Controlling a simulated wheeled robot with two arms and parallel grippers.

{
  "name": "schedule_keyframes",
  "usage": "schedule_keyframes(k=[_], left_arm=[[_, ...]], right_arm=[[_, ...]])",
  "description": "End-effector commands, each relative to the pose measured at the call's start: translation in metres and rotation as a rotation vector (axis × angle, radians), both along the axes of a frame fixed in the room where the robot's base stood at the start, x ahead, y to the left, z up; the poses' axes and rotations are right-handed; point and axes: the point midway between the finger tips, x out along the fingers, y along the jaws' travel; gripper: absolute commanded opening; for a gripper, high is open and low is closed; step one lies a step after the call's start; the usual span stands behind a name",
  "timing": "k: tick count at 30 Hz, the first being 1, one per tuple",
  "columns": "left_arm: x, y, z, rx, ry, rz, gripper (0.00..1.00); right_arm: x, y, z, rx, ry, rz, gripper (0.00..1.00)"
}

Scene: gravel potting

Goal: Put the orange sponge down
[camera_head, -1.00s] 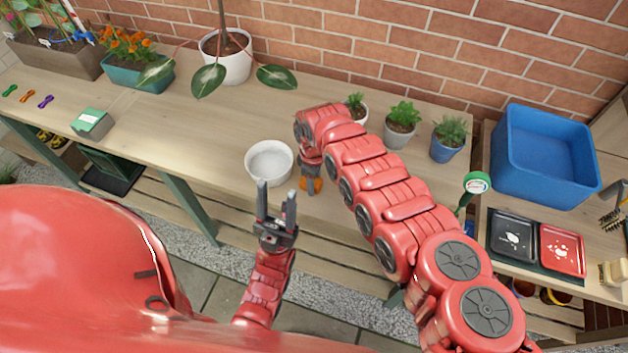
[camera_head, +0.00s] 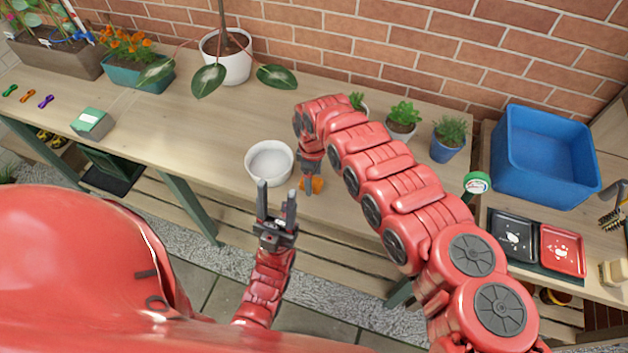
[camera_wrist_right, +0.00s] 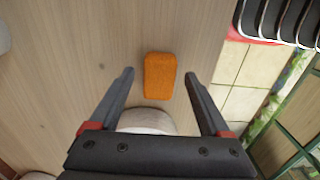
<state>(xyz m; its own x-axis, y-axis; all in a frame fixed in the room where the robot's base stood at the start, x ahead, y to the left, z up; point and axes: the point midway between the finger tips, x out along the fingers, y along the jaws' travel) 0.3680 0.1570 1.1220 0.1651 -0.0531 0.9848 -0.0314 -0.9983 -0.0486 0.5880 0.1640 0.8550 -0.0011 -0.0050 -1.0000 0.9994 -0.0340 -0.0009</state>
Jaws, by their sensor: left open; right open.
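The orange sponge (camera_head: 313,184) lies on the wooden bench near its front edge, just right of a white bowl (camera_head: 270,163). In the right wrist view the whole sponge (camera_wrist_right: 159,76) shows flat on the wood, between and beyond the fingertips. My right gripper (camera_head: 309,188) is open above the sponge, with a gap on both sides of it in the wrist view (camera_wrist_right: 160,78). My left gripper (camera_head: 276,200) is open and empty, in front of the white bowl with its fingers pointing toward it.
Small potted plants (camera_head: 403,120) stand along the back behind my right arm. A blue tub (camera_head: 545,155), a black tray (camera_head: 512,236) and a red tray (camera_head: 562,250) are at the right. The bench left of the bowl is largely clear, with a green box (camera_head: 92,122) farther left.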

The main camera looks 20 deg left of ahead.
Motion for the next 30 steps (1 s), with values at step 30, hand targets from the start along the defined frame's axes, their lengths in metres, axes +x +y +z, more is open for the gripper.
schedule_keyframes(k=[30], left_arm=[[0.000, 0.000, -0.024, 0.000, 0.000, 0.000, 0.50]], right_arm=[[0.000, -0.001, 0.100, -0.004, -0.001, -0.001, 0.81]])
